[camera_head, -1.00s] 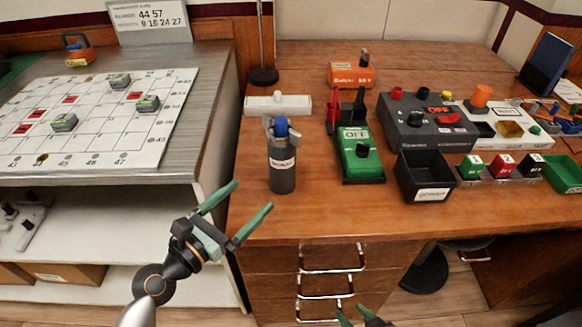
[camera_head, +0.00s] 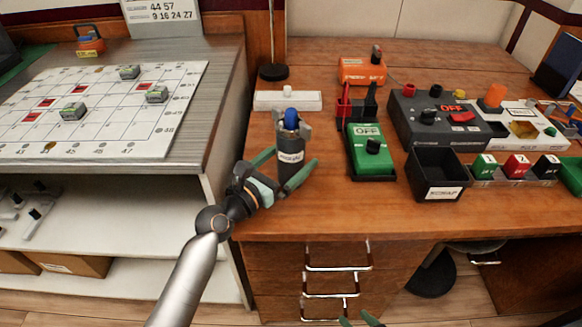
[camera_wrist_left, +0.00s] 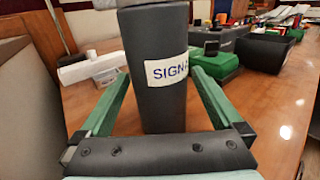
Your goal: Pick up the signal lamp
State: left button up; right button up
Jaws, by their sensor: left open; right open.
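The signal lamp (camera_head: 291,146) is a dark grey cylinder with a blue top and a white label. It stands upright near the front left of the wooden desk. My left gripper (camera_head: 285,174) is open, with its green fingers on either side of the lamp's lower body. In the left wrist view the lamp (camera_wrist_left: 158,95) stands between the two open fingers, its label reading "SIGNA", and its top is out of frame. A gap shows between the fingers and the body. My right gripper (camera_head: 360,319) shows only as green fingertips at the bottom edge.
A green box marked OFF (camera_head: 370,155) stands right of the lamp, with a black bin (camera_head: 432,182) beyond it. A white switch block (camera_head: 300,100) lies behind the lamp. The grey-topped shelf unit (camera_head: 215,115) stands to the left.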

pick_arm(q)
jog(key=shift+w+d, duration=0.15)
jog(key=shift+w, duration=0.05)
grip_shut()
dwell(0.7)
jog(key=shift+r, duration=0.2)
